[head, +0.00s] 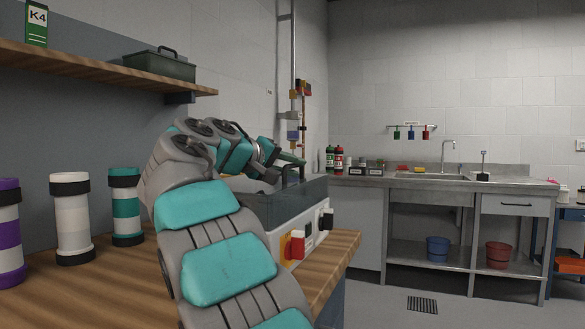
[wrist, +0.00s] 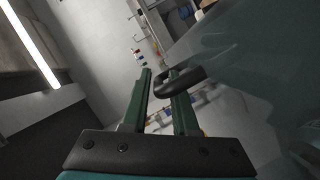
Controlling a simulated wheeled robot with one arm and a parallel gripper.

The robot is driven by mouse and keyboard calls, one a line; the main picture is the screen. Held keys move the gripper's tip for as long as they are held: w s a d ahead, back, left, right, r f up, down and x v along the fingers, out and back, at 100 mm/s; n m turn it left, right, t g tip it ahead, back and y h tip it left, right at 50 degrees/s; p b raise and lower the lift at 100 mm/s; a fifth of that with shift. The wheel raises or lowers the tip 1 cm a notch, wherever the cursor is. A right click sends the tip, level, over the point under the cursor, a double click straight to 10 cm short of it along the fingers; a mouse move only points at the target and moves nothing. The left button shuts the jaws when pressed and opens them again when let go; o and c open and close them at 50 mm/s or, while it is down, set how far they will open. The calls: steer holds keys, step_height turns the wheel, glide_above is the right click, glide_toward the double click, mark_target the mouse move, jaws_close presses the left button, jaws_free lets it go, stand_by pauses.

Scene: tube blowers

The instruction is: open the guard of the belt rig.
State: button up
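The belt rig (head: 300,190) stands on the wooden bench, a dark grey body with a pale front panel; my arm hides much of it. My gripper (head: 292,160) is at its top, small in the head view. In the wrist view my gripper's green fingers (wrist: 162,73) are apart with a clear gap. A black loop handle (wrist: 182,82) lies across the right finger, its rounded end reaching into the gap. The left finger appears clear of it. A see-through panel, apparently the guard (wrist: 240,65), fills the right side. I cannot tell whether the handle is touched.
A red and yellow switch (head: 293,246) is on the rig's front. Several banded tubes, one white and black (head: 72,220), stand on the bench at left. A shelf (head: 100,70) holds a dark green toolbox (head: 160,64). A sink counter (head: 410,181) stands beyond open floor.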

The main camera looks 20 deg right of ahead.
jaws_close()
stand_by(1.4)
